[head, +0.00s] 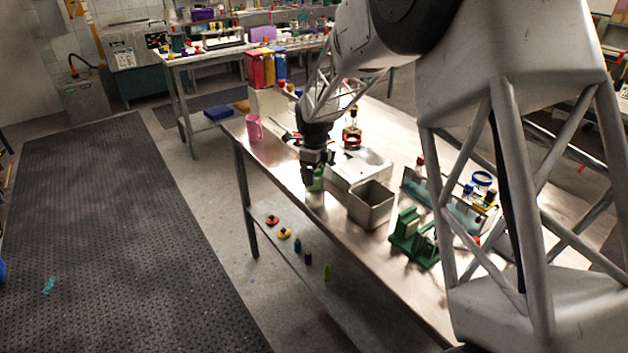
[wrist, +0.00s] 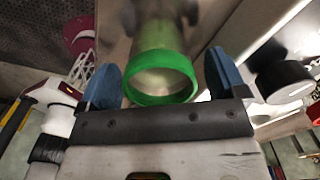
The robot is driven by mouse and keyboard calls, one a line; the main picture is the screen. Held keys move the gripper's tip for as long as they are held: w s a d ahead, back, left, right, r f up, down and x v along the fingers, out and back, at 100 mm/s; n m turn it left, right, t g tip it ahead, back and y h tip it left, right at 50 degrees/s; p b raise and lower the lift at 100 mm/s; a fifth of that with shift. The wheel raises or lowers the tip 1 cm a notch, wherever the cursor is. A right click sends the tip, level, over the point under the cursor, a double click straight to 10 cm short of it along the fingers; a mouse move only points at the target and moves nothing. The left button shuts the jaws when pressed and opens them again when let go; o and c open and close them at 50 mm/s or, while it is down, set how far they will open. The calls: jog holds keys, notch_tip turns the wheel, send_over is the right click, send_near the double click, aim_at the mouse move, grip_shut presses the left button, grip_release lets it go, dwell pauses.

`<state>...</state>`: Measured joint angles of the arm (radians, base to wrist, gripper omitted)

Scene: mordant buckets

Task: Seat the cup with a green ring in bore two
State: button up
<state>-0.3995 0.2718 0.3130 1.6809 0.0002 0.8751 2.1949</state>
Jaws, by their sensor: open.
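The cup with a green ring (head: 316,184) stands on the metal table near its left edge, below my gripper (head: 317,160). In the wrist view the cup (wrist: 160,80) shows its bright green ring around the near rim, with a pale, blurred body beyond. My gripper (wrist: 164,78) is open there, its blue fingertips on either side of the ring, with visible gaps. A low grey block (head: 357,168) lies just right of the gripper. A dark opening shows on its top, but I cannot make out which bore is number two.
An open grey square bin (head: 371,204) stands right of the cup, close by. A green fixture (head: 413,238) and a teal rack (head: 440,205) are farther right. The table edge is close to the cup.

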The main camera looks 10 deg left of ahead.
jog(key=shift+c, duration=0.3)
jog(key=c, duration=1.1)
jog(key=shift+o, duration=0.2)
jog(key=shift+r, duration=0.35)
notch_tip(320, 180, up, 9)
dwell(0.8)
jog(key=shift+r, duration=0.2)
dwell(0.7)
